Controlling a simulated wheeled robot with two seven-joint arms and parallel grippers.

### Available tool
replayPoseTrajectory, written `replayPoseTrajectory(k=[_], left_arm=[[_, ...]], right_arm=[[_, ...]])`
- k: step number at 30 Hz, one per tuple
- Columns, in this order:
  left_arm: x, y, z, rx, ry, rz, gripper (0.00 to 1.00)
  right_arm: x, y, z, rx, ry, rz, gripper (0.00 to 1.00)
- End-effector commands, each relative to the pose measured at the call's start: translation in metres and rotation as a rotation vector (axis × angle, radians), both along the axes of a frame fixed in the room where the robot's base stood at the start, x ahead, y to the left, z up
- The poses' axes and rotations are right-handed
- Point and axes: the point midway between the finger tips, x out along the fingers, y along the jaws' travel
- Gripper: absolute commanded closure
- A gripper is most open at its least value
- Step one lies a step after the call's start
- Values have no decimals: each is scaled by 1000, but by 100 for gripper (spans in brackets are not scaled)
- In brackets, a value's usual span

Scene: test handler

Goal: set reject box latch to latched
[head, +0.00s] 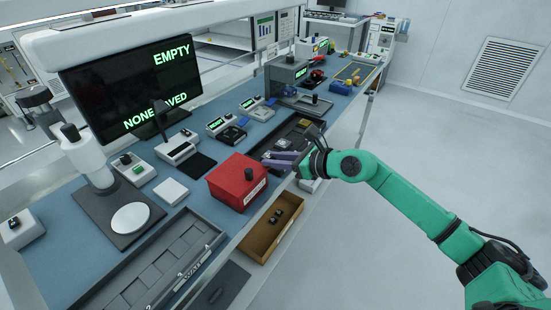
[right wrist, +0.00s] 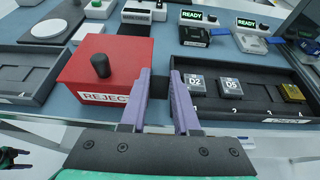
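The red reject box (head: 225,183) stands at the bench's front edge, with a black knob (head: 248,174) on top and a white label on its front. In the right wrist view, the box (right wrist: 105,65) fills the left, and a dark block (right wrist: 158,86), which may be its latch, shows at its right side. My right gripper (head: 272,160) reaches in from the right beside the box. Its purple fingers are apart, one on each side of the dark block; I cannot tell whether they touch it. A green and black part at the lower left of the right wrist view may be my left gripper (right wrist: 14,158).
A dark tray (right wrist: 235,95) with labelled chips lies right of the box. An open brown bin (head: 268,234) sits below the front edge. A long grey tray (head: 150,268) lies left of the box. A monitor (head: 130,85) stands behind. The floor at right is clear.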

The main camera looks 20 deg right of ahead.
Motion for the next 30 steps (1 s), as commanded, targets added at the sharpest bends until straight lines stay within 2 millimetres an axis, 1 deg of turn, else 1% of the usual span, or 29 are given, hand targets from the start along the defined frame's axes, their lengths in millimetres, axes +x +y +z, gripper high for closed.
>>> replayPoseTrajectory(k=[5,8,11,14,18,22,25,30], left_arm=[[-1,0,2,0,1,0,26],[-1,0,7,0,1,0,26],[-1,0,19,0,1,0,26],[-1,0,36,0,1,0,26],[-1,0,64,0,1,-1,26],[-1,0,87,0,1,-1,26],[-1,0,99,0,1,-1,26],[0,1,107,1,1,-1,26]], right_arm=[[0,0,1,0,2,1,100],[1,1,4,-7,9,1,100],[2,2,9,-24,28,0,100],[4,4,14,-52,61,0,100],[9,7,21,-106,126,0,100],[15,12,24,-170,202,1,100],[20,17,23,-223,266,1,100],[28,23,21,-308,368,-1,100]])
